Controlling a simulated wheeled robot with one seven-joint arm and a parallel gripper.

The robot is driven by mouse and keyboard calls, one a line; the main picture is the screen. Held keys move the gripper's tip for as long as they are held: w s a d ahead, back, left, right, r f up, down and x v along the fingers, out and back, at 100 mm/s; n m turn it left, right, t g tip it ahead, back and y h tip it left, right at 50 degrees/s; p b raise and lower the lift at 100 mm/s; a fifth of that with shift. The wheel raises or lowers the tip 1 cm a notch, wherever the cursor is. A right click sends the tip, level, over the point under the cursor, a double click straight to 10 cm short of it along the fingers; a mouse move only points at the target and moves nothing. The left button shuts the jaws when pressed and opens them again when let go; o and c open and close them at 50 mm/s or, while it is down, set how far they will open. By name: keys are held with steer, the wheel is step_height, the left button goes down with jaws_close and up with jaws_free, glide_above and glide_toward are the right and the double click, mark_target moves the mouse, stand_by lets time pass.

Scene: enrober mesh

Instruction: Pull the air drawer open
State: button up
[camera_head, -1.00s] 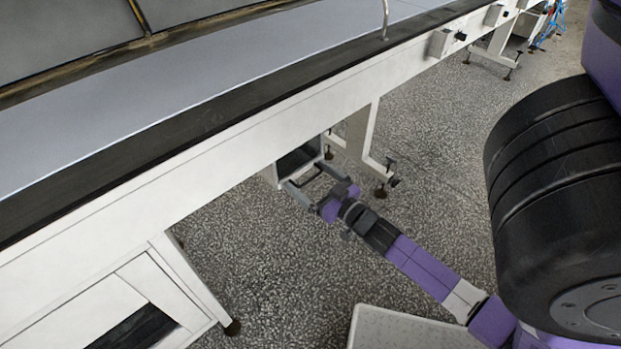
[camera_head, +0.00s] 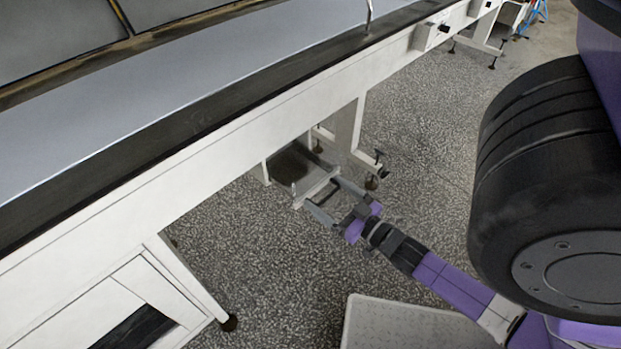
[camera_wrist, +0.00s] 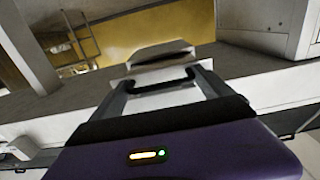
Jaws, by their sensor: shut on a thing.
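The air drawer (camera_head: 316,186) is a small pale box under the long machine's side rail, with its front standing out toward my arm and a dark inside behind it. In the wrist view its pale front (camera_wrist: 160,74) lies straight ahead, with a dark bar handle (camera_wrist: 160,86) across it. My gripper (camera_head: 321,193) reaches in from the lower right, its two grey fingers at the drawer front. In the wrist view the fingers (camera_wrist: 162,88) are at the two ends of the handle, shut on it. The exact finger contact is too small to see.
The long white machine (camera_head: 215,155) with its dark edge runs diagonally above the drawer. A machine leg (camera_head: 350,125) with a foot stands just behind it. A pale platform (camera_head: 400,325) lies below my arm. Speckled floor (camera_head: 235,220) is open to the left.

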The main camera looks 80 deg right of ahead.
steer(key=shift+v, duration=1)
steer(key=shift+w+a, duration=0.1)
steer(key=shift+a, duration=0.05)
steer(key=o, duration=1.8)
steer(key=v, duration=0.7)
steer(key=shift+s+a, duration=0.15)
steer(key=shift+s, duration=0.25)
